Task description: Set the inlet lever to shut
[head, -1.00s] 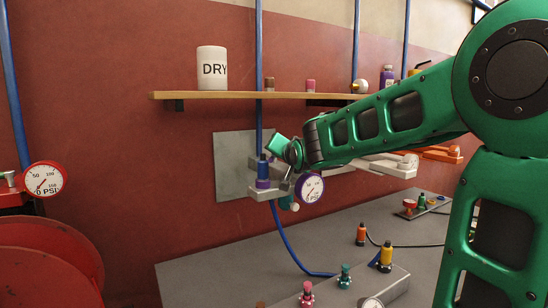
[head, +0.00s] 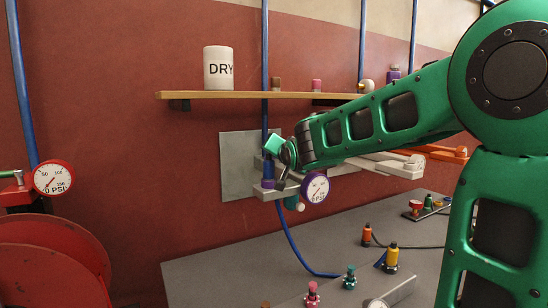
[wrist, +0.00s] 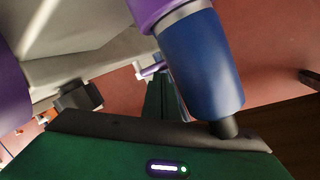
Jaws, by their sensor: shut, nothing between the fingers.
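A grey fixture (head: 268,194) on a metal wall plate (head: 236,176) carries a blue-capped fitting (head: 268,168) with a purple collar and a white gauge with a purple rim (head: 316,188). The blue cap (wrist: 203,65) fills the upper middle of the wrist view. My gripper (head: 281,184) is at this fixture, just right of the blue fitting, its fingers shut with nothing between them. In the wrist view its green housing (wrist: 110,158) lies across the bottom, close under the blue cap. I cannot clearly identify the inlet lever; my arm hides part of the fixture.
A shelf (head: 210,95) with a white DRY canister (head: 218,67) is above the fixture. A blue hose (head: 287,238) hangs below it onto the grey table (head: 225,280). Small coloured fittings stand on the table. A red-rimmed gauge (head: 53,178) is at left.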

